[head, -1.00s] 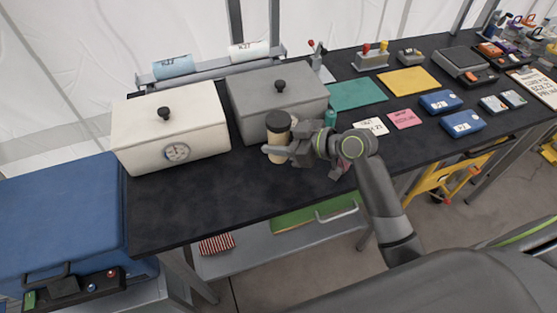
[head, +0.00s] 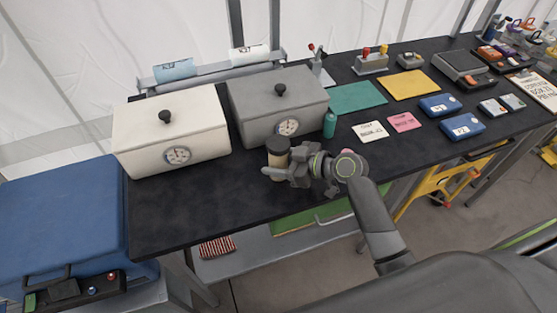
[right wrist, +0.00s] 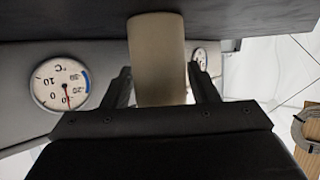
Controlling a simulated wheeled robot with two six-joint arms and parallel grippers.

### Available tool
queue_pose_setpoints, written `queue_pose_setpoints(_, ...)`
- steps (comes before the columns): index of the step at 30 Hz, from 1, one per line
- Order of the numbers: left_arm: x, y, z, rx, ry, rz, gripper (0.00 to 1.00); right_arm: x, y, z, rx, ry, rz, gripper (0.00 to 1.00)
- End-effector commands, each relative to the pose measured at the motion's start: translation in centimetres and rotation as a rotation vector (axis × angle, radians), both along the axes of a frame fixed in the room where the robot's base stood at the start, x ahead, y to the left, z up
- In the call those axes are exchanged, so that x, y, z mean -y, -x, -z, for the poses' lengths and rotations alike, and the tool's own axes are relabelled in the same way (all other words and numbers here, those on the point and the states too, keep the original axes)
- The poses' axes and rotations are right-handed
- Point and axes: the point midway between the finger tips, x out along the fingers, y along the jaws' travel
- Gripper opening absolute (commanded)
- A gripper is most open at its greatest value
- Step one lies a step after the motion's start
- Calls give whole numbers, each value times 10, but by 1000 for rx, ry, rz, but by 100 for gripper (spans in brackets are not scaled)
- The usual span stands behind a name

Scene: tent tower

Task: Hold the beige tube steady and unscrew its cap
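The beige tube (head: 277,161) with a dark brown cap (head: 278,146) is upright over the black table, in front of the grey box. I cannot tell whether its base touches the table. My right gripper (head: 274,173) is shut on the tube's body, below the cap. In the right wrist view, which is upside down, the beige tube (right wrist: 158,50) stands between the two dark fingers of my right gripper (right wrist: 160,82); the cap is out of sight there. My left gripper is not in view.
A grey box (head: 278,98) and a white box (head: 171,127), both with dials, stand behind. A green bottle (head: 330,124) is right of the grey box. Cards (head: 370,130) lie further right. The black table (head: 200,200) is clear in front and to the left.

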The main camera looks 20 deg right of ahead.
Motion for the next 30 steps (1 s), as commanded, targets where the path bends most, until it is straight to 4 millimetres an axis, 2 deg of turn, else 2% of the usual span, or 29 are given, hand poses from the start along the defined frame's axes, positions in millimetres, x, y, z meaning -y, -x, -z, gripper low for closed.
queue_pose_setpoints(3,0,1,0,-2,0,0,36,0,0,0,0,0,0,65)
queue_pose_setpoints(14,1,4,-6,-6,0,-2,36,0,0,-6,0,0,0,65)
queue_pose_setpoints(17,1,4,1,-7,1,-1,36,11,8,-6,1,5,1,65)
queue_pose_setpoints(30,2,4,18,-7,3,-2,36,61,57,-35,-1,6,-2,65)
